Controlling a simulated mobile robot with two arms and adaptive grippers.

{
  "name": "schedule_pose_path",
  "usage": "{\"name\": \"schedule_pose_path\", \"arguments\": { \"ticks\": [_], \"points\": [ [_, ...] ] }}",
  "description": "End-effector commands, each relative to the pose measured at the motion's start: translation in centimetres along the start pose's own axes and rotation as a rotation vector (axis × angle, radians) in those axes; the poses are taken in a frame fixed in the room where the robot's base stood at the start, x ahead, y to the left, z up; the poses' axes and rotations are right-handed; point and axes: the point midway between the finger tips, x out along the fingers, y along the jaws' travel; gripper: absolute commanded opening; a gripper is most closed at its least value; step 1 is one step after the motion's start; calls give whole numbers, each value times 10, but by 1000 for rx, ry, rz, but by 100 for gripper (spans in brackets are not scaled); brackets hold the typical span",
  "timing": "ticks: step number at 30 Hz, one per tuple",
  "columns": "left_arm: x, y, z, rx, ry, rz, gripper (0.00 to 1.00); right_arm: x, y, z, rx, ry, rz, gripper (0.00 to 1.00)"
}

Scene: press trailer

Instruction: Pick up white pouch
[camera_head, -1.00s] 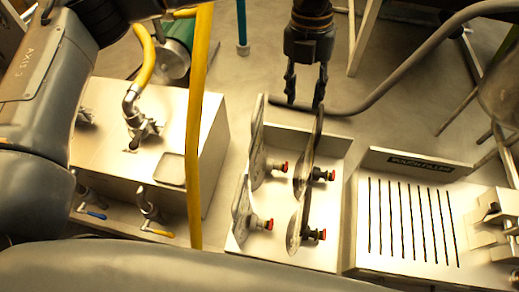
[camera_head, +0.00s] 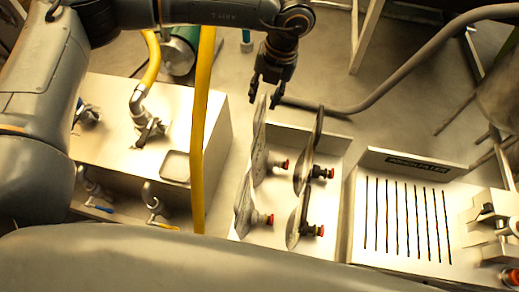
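Several flat, upright pouch-like pieces with red-tipped fittings stand in a metal rack (camera_head: 330,195). A pale grey-white one stands back left (camera_head: 258,155), and another pale one stands front left (camera_head: 243,208). Darker ones stand back right (camera_head: 303,172) and front right (camera_head: 293,222). I cannot tell for sure which is the white pouch. My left gripper (camera_head: 263,100) points down at the back left pale one, its fingers apart on either side of the top edge. I see no clear grip on it. My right gripper is not in view.
A metal box with valves (camera_head: 110,105) and a yellow hose (camera_head: 198,130) stand left of the rack. A slotted metal panel (camera_head: 410,220) is at the right. A grey hose (camera_head: 400,72) curves behind the rack.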

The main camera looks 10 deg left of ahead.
Motion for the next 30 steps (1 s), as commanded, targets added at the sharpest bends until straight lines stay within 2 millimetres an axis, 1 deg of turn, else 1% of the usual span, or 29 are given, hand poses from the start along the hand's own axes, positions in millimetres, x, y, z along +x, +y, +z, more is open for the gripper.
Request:
{"name": "schedule_pose_path", "arguments": {
  "ticks": [1,4,6,9,12,17,18,20,21,22,30],
  "points": [
    [2,3,-1,0,5,2,35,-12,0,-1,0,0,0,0],
    [14,5,-1,0,4,1,35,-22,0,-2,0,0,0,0],
    [26,4,-1,0,4,1,35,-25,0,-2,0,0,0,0],
    [35,4,-1,1,3,0,35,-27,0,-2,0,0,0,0],
    [39,3,-1,1,1,-1,35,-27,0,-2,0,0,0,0],
    [39,3,-1,1,1,-1,35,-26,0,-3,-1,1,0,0],
    [39,3,-1,1,1,-1,27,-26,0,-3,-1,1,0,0],
    [39,3,-1,1,1,-1,15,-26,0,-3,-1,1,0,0],
    [39,3,-1,1,1,-1,7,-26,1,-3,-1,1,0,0],
    [39,3,-1,1,1,-1,1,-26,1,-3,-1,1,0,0],
    [38,3,-1,1,1,-1,0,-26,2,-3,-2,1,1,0]
  ]
}}
